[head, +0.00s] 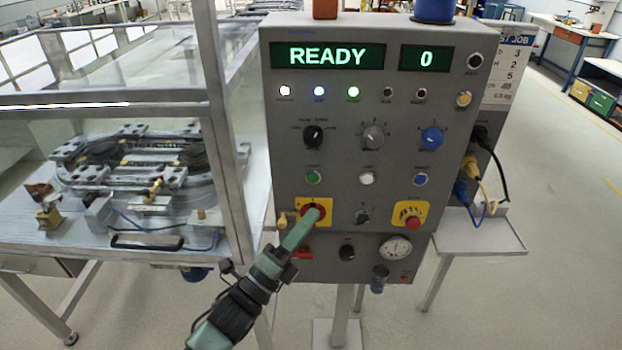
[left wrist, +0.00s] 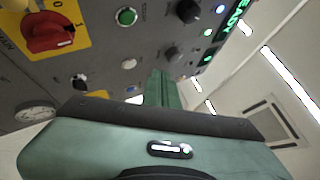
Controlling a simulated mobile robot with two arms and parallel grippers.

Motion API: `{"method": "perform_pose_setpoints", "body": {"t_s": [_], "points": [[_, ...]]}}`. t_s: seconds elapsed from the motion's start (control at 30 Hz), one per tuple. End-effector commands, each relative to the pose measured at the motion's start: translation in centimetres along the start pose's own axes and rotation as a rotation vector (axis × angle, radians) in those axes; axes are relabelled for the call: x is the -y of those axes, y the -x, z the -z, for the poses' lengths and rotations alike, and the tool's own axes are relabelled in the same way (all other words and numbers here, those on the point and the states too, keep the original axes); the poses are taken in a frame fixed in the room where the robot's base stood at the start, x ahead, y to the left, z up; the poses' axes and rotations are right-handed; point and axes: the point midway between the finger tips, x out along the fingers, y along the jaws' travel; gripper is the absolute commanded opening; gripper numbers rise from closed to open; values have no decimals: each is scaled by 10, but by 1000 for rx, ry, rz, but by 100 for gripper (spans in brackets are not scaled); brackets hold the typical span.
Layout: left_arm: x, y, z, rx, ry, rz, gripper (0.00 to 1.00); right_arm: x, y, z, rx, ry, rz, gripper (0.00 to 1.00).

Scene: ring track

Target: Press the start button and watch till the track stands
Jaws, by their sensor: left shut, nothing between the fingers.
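The grey control panel (head: 340,80) fills the middle of the head view. Its display (head: 328,56) reads READY and its counter (head: 426,59) reads 0. The green start button (head: 313,177) is on the left of a button row, beside a white button (head: 366,178) and a blue button (head: 420,180). The green button also shows in the left wrist view (left wrist: 126,16). My left gripper (head: 312,215) is shut and empty, its tips below the green button, overlapping the red rotary switch (left wrist: 50,32). I see no contact. The ring track (head: 130,165) is inside a clear enclosure at left. My right gripper is not in view.
A red mushroom button (head: 410,213) on a yellow plate is at the panel's lower right. Several knobs sit above the button row. White, blue and green lamps (head: 353,91) are lit. The enclosure's metal post (head: 222,130) stands left of the panel. A small shelf (head: 480,232) is at right.

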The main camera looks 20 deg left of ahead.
Motion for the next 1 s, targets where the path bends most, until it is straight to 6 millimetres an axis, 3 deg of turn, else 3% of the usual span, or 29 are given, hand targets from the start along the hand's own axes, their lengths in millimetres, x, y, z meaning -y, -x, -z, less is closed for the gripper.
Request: {"method": "perform_pose_setpoints", "body": {"t_s": [0.27, 0.7, 1.0], "points": [[-6, -6, -4, 0, 0, -1, 0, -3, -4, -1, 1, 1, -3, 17], [-38, -46, -34, 0, 0, -1, 0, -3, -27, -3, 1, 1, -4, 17], [-46, -60, -44, 0, 1, -2, 0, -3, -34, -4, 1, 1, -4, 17]]}}
